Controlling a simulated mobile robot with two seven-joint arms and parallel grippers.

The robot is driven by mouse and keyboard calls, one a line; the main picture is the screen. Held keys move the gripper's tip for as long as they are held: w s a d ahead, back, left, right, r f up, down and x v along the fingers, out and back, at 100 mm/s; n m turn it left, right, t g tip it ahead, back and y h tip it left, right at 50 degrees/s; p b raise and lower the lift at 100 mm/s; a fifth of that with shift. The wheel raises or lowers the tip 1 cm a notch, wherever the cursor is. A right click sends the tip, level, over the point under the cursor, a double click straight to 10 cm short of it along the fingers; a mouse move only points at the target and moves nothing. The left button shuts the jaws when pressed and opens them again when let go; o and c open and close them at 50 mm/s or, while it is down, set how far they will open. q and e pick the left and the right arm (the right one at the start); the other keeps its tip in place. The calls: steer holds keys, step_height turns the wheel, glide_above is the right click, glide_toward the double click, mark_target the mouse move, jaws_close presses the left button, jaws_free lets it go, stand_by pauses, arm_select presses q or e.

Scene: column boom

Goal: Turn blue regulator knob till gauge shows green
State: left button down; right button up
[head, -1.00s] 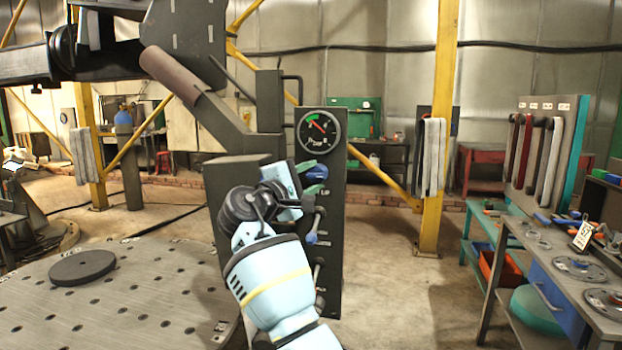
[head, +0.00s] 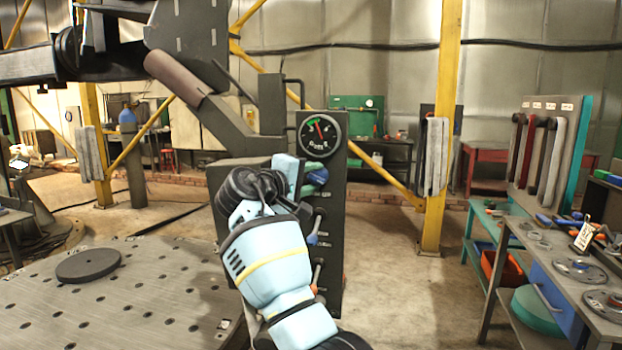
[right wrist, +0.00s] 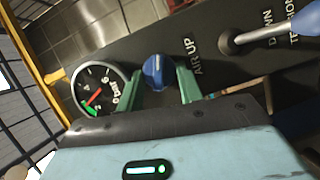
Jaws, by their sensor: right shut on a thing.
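The blue regulator knob (right wrist: 158,73) sits on the dark panel below the gauge, beside the "AIR UP" lettering. My right gripper (right wrist: 162,87) is shut on it, one green finger on each side. In the head view the knob (head: 318,176) is partly hidden by the gripper (head: 314,179). The round black gauge (head: 321,134) has a red needle and a short green band. Its needle points up and slightly left in the head view. In the right wrist view the gauge (right wrist: 101,89) shows the needle tip close to the green band; I cannot tell whether it is inside. My left gripper is not in view.
Levers with blue and orange ends (head: 313,238) stick out of the panel (head: 333,225) below the knob. A perforated round table (head: 130,300) with a dark disc (head: 87,265) stands at left. A workbench with tools (head: 560,255) is at right. The floor between is clear.

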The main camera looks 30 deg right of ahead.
steer(key=o, duration=1)
